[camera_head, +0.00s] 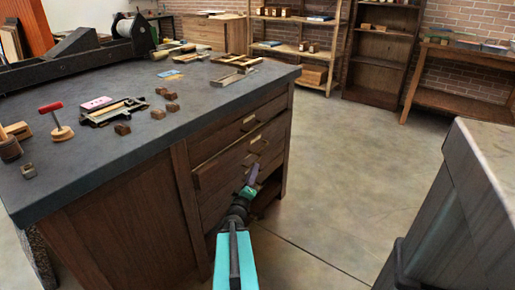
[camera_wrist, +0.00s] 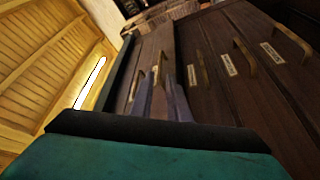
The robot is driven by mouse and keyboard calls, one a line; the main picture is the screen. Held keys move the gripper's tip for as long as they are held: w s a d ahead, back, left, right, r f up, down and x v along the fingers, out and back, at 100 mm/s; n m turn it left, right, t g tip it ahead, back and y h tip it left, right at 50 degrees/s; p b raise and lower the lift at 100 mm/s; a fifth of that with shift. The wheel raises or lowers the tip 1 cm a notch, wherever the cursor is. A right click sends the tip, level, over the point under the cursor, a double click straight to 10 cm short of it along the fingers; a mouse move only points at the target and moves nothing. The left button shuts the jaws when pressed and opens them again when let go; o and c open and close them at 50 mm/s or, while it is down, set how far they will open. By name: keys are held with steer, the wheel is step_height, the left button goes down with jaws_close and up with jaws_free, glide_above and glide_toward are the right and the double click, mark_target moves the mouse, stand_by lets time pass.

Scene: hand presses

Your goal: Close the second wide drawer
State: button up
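In the head view, the dark wooden cabinet (camera_head: 135,215) has wide drawers stacked on its right-hand face. The top drawer (camera_head: 222,136) looks flush. The second wide drawer (camera_head: 215,174) appears to stand out a little beyond the front above it. My gripper (camera_head: 250,188) is low in front of the drawer fronts, below the second drawer's handle. In the wrist view, my gripper's two bluish fingers (camera_wrist: 162,92) lie close together against a background of drawer fronts (camera_wrist: 225,75) with brass handles. A narrow gap shows between them; their tips and any contact are unclear.
A grey-topped counter (camera_head: 485,160) stands at right. Open floor (camera_head: 350,160) lies between it and the cabinet. Shelves (camera_head: 300,45) line the back wall.

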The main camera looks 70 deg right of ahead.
mark_target(261, 148)
steer(key=shift+w, duration=0.2)
steer(key=shift+d+b, duration=0.35)
steer(key=shift+b, duration=0.5)
steer(key=b+x, duration=0.3)
steer(key=b, duration=0.4)
steer(key=shift+d, duration=0.2)
steer(key=d+b, duration=0.1)
steer(key=b, duration=0.2)
steer(key=shift+d+r, duration=0.15)
steer(key=shift+b+x, duration=1.55)
steer(key=shift+x, duration=2.65)
steer(key=shift+r, duration=0.15)
jaws_close()
